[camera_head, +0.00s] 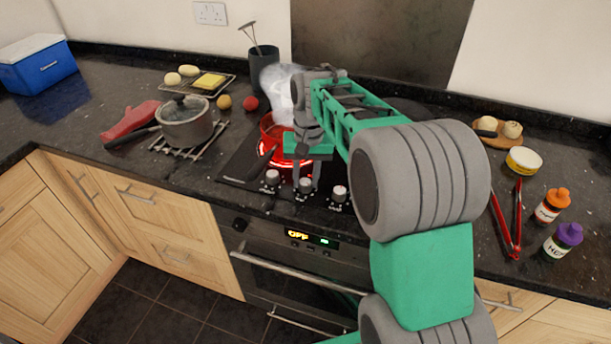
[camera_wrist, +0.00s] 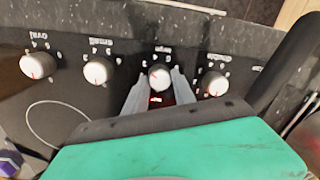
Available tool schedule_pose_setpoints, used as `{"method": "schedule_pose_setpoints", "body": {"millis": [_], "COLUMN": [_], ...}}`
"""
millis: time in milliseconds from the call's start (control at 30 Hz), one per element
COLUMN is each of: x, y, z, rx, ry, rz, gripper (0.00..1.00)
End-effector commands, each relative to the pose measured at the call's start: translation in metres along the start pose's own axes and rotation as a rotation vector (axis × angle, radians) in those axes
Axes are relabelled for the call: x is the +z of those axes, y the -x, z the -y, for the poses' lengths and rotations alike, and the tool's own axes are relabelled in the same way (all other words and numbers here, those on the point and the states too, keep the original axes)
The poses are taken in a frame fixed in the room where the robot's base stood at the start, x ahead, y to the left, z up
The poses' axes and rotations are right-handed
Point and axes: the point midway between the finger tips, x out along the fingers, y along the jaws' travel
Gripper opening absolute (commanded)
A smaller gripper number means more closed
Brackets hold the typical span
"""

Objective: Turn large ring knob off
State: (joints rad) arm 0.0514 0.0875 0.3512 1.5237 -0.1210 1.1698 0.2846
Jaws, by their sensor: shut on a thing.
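In the wrist view my gripper (camera_wrist: 159,80) has its two grey fingers on either side of a round white knob (camera_wrist: 160,77), shut on it. The small label above it looks like "large", upside down and hard to read. Red light shows just below this knob. In the head view this knob (camera_head: 305,186) is the middle of three visible knobs, with the fingers coming down to it from above. A red pan (camera_head: 268,128) stands on the hob behind, with a red glow under it and white steam rising. My gripper partly hides the pan.
Neighbouring knobs stand close on both sides: one (camera_wrist: 213,85) to the right and one (camera_wrist: 97,71) to the left in the wrist view.

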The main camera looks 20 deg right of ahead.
Motion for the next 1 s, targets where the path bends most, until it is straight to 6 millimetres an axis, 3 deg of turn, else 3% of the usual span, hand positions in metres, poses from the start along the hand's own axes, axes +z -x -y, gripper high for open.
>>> {"method": "schedule_pose_setpoints", "body": {"millis": [1000], "x": [-0.0024], "y": [0.0009], "z": [0.0035], "rx": [0.003], "ry": [0.962], "rz": [0.037], "gripper": [0.0]}}
